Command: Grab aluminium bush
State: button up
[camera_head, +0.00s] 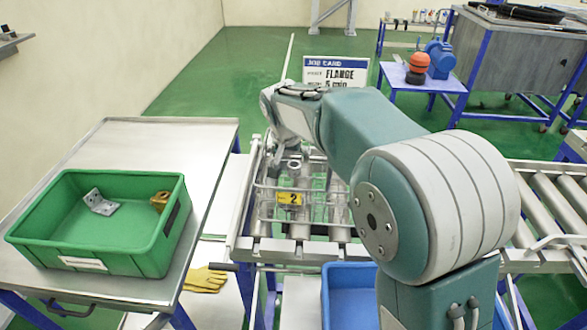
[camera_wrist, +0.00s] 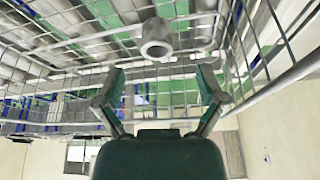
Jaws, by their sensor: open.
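The aluminium bush (camera_wrist: 157,25) is a short grey cylinder with a dark bore, at the top middle of the wrist view. It lies against the wire mesh of the basket, with its bore facing the camera. My gripper (camera_wrist: 162,82) is open and empty, its two green-padded fingers spread wide. The bush is beyond the fingertips, roughly centred between them, apart from both. In the head view my arm reaches over the wire basket (camera_head: 262,207), which has a yellow tag marked 2 (camera_head: 289,198). There the arm and wires partly hide the basket's contents and the gripper.
The basket stands on a roller conveyor (camera_head: 545,195); its wire walls rise close around my gripper. A green bin (camera_head: 110,258) with a metal bracket (camera_head: 100,203) and a brass-coloured part (camera_head: 159,201) is on the left table. A job card (camera_head: 336,72) stands behind the basket.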

aim_at(294, 165)
jog(key=x, duration=0.5)
jog(key=shift+w+d+f, duration=0.1)
jog(key=shift+d+f, duration=0.05)
jog(key=c, duration=1.2)
